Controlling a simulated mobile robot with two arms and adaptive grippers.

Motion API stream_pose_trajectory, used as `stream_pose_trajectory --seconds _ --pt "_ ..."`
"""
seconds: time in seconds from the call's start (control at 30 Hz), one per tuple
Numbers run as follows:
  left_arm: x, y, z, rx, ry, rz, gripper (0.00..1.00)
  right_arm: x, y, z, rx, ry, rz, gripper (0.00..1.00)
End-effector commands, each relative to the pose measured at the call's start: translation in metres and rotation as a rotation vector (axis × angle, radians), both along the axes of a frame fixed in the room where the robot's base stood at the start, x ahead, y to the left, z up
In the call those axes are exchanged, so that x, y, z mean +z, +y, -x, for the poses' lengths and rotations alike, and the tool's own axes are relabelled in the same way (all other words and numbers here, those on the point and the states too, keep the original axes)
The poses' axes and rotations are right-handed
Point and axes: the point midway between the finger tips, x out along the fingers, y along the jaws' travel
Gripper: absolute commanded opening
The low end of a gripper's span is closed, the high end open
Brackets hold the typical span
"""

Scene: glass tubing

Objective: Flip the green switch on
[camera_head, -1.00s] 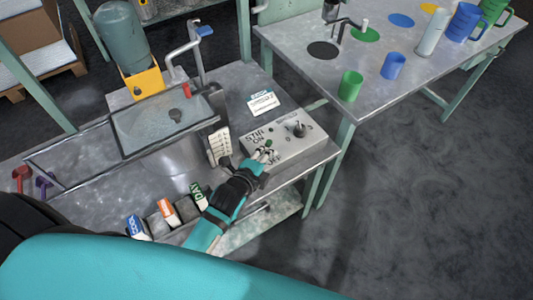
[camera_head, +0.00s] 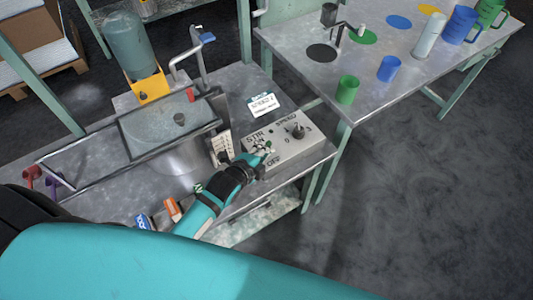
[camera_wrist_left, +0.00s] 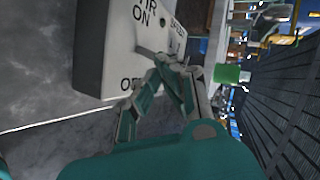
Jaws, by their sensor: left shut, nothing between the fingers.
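The control box (camera_head: 299,149) is grey-white with STIR ON and OFF lettering and a dark SPEED knob (camera_head: 298,131). In the left wrist view, the fingertips (camera_wrist_left: 160,66) are close to the box face (camera_wrist_left: 115,60), beside a short grey lever (camera_wrist_left: 150,52). I cannot tell whether they touch it, nor the switch's position. My right gripper is not in view.
A glass-walled tank (camera_head: 165,130) stands left of the box, and a labelled card (camera_head: 263,104) lies behind it. Small coloured labelled blocks lie left of my arm.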

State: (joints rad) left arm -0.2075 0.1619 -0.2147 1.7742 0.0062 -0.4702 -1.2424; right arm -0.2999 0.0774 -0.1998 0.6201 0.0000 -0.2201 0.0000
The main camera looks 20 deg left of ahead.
Motion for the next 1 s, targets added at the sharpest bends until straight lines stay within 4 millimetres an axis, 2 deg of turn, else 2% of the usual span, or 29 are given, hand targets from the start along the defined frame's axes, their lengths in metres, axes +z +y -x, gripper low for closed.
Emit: stream_pose_trajectory --seconds 0.2,0.4,0.8,1.0 --pt "0.008 0.006 -0.004 -0.002 0.051 0.061 0.0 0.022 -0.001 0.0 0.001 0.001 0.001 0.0" --pt "0.01 0.01 -0.008 -0.001 0.112 0.142 0.0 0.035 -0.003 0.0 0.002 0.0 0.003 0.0" --pt "0.01 0.016 -0.013 0.0 0.199 0.255 0.0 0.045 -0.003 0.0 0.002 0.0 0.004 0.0" --pt "0.01 0.018 -0.014 -0.001 0.198 0.257 0.0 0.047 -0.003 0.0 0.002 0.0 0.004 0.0"
